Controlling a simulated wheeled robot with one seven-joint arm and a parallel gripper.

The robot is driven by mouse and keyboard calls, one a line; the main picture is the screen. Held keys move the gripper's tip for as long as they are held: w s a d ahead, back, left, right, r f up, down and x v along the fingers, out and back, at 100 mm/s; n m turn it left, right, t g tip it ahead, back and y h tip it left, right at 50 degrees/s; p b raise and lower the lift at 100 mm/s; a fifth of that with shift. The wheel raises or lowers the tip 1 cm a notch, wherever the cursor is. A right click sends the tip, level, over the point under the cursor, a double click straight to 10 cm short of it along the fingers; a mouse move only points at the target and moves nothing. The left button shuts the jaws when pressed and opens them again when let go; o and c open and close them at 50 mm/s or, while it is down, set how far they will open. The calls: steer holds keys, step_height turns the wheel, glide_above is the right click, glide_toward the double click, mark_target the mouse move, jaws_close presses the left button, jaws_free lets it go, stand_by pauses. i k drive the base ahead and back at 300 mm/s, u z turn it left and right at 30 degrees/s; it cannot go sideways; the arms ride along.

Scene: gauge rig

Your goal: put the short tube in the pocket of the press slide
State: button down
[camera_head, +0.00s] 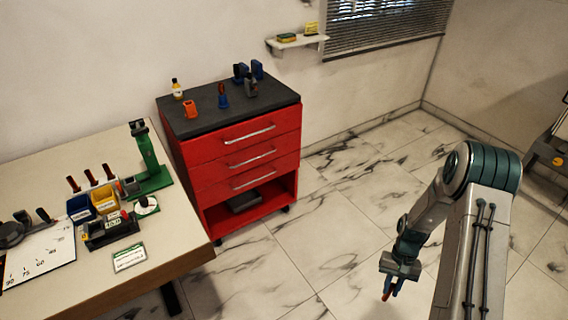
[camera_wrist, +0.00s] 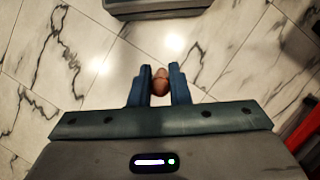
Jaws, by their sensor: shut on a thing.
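My gripper (camera_head: 388,292) hangs over the floor at the right, well away from the table. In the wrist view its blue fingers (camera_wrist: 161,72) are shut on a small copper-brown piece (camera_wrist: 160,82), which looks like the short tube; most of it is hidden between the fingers. A green press (camera_head: 150,165) stands upright on the table's back right part. A small grey block at its front left may be the slide (camera_head: 130,186); its pocket is too small to make out.
The table (camera_head: 185,238) also bears yellow and blue bins (camera_head: 105,202), a dark tray (camera_head: 110,230), a white label card (camera_head: 129,257) and a chart sheet (camera_head: 40,252). A red drawer cabinet (camera_head: 240,155) stands beside the table. Open marble floor (camera_head: 330,235) lies between it and my arm.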

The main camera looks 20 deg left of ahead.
mark_target(133, 188)
steer(key=u, duration=1.45)
